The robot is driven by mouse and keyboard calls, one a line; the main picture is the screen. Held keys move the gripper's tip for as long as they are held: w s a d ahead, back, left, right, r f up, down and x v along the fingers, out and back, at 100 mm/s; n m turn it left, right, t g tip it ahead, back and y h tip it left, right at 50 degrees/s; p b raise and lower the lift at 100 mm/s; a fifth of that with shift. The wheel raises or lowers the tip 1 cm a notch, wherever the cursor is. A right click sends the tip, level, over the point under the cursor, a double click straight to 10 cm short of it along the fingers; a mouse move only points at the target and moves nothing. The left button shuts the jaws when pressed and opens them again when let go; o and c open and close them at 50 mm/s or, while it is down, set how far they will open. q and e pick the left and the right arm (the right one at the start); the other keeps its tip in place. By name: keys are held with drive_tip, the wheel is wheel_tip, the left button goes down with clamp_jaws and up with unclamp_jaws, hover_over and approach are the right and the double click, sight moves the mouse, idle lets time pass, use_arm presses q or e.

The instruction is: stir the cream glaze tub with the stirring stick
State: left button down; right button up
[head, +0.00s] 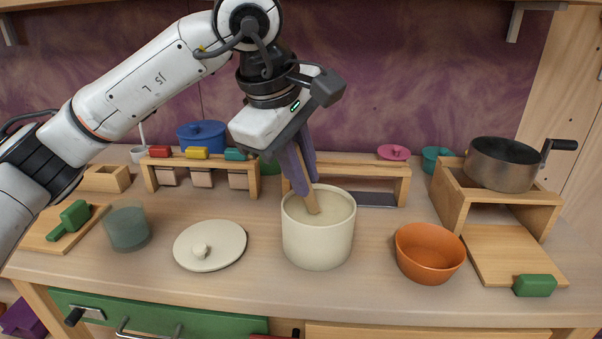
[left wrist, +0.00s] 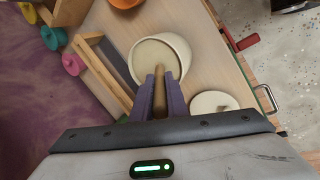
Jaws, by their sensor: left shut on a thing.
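The cream glaze tub (head: 317,243) stands open on the counter, with pale glaze inside; it also shows in the left wrist view (left wrist: 184,52). My left gripper (head: 304,178) is above the tub, its purple fingers shut on the wooden stirring stick (head: 312,203). The stick's lower end is inside the tub's mouth, tilted. In the left wrist view the stick (left wrist: 159,92) runs between the fingers toward the glaze. How deep its tip sits is unclear. A cream lid (head: 210,246) lies on the counter left of the tub. My right gripper is not in view.
An orange bowl (head: 429,253) stands close right of the tub. A teal glass cup (head: 127,228) is left of the lid. A wooden rack (head: 389,183) is behind the tub. A dark pot (head: 502,166) sits on a wooden stand at right.

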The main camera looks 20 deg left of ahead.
sight(302, 159)
use_arm(q)
drive_tip(key=shift+r+p, duration=1.45)
drive_tip(key=shift+r, duration=0.35)
drive_tip(key=shift+r+p, duration=0.6)
drive_tip(key=shift+r, duration=0.2)
wheel_tip(302, 159, up, 5)
drive_tip(key=p, duration=0.4)
drive_tip(key=shift+f, duration=0.1)
